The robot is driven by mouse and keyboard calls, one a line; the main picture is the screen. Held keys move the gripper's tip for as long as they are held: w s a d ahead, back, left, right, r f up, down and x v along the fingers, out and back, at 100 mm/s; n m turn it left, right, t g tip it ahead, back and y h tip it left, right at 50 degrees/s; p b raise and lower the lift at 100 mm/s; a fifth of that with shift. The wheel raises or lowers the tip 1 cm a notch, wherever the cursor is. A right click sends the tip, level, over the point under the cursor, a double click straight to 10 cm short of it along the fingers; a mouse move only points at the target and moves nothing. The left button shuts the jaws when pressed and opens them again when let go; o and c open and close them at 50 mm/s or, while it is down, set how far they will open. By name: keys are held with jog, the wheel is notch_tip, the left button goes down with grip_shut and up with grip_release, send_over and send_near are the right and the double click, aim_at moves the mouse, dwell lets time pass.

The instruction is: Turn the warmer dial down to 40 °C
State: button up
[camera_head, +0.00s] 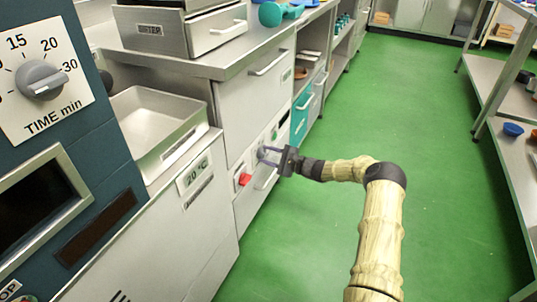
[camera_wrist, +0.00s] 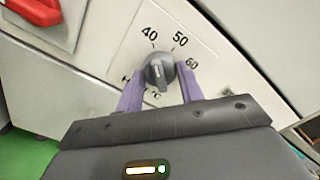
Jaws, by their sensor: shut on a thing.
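The warmer dial (camera_wrist: 159,72) is a dark grey round knob on a white plate marked 40, 50 and 60, with a partly covered °C label below. The 40 is up-left of the knob, the 50 above right, the 60 to the right. My gripper (camera_wrist: 160,84) has its two purple fingers on either side of the knob, shut on it. The knob's ridge runs nearly upright in the wrist view; I cannot tell for sure which mark it points to. In the head view my gripper (camera_head: 268,155) reaches the counter front, where the knob is small and partly hidden.
A red switch (camera_head: 243,179) sits left of the dial; it also shows in the wrist view (camera_wrist: 40,10). A metal tray (camera_head: 150,125) stands on a unit labelled 20 °C. A timer dial (camera_head: 40,80) is at far left. The green floor (camera_head: 400,100) is clear to the right.

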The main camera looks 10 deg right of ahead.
jog(key=shift+f+n, duration=0.1)
jog(key=shift+n, duration=0.2)
jog(key=o, duration=1)
jog(key=shift+d, duration=0.1)
jog(key=p+v, duration=0.6)
jog(key=v, duration=1.1)
jog(key=shift+s+d, duration=0.15)
jog(key=shift+s, duration=0.1)
